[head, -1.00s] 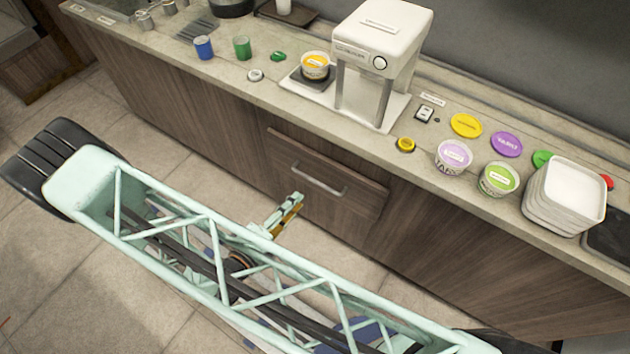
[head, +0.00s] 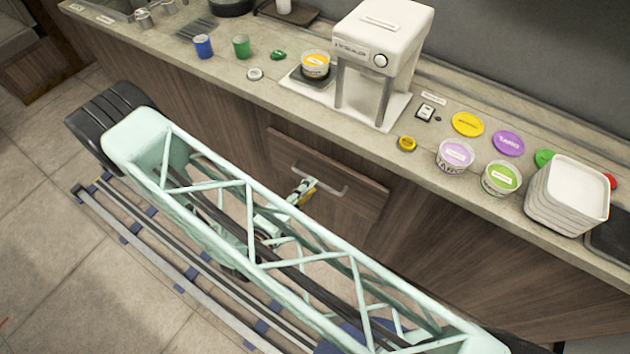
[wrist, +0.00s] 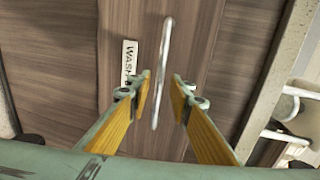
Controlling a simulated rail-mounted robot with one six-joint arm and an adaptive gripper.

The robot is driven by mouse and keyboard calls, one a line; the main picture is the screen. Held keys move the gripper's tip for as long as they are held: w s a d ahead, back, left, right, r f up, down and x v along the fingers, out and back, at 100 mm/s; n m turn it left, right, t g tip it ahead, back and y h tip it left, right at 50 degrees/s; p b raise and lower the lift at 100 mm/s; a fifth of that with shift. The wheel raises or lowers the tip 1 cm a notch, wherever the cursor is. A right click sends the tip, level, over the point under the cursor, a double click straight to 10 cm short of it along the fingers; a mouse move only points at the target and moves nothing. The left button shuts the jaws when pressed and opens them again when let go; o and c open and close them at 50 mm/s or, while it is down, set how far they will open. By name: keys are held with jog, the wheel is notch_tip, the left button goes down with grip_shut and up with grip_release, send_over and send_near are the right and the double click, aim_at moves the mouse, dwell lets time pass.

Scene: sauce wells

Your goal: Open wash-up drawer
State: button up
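The wash-up drawer (head: 350,205) is a dark wood front set in the cabinet below the counter, and it looks shut. Its silver bar handle (head: 330,187) runs across the upper part; it also shows in the wrist view (wrist: 162,70). A white label (wrist: 129,62) reading "WASH" in its visible part is on the drawer front beside the handle. My gripper (head: 308,188) is at the drawer front, near the handle's left part. In the wrist view my gripper (wrist: 160,85) is open, with one finger on each side of the bar; I cannot see contact.
The counter (head: 300,103) runs above the drawer, with a white machine (head: 375,55), tubs (head: 453,156), coloured lids (head: 467,124) and stacked white trays (head: 567,200). My arm hides much of the floor in front. Floor rails (head: 160,265) lie at lower left.

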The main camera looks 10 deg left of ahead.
jog(key=shift+x, duration=2.05)
grip_shut()
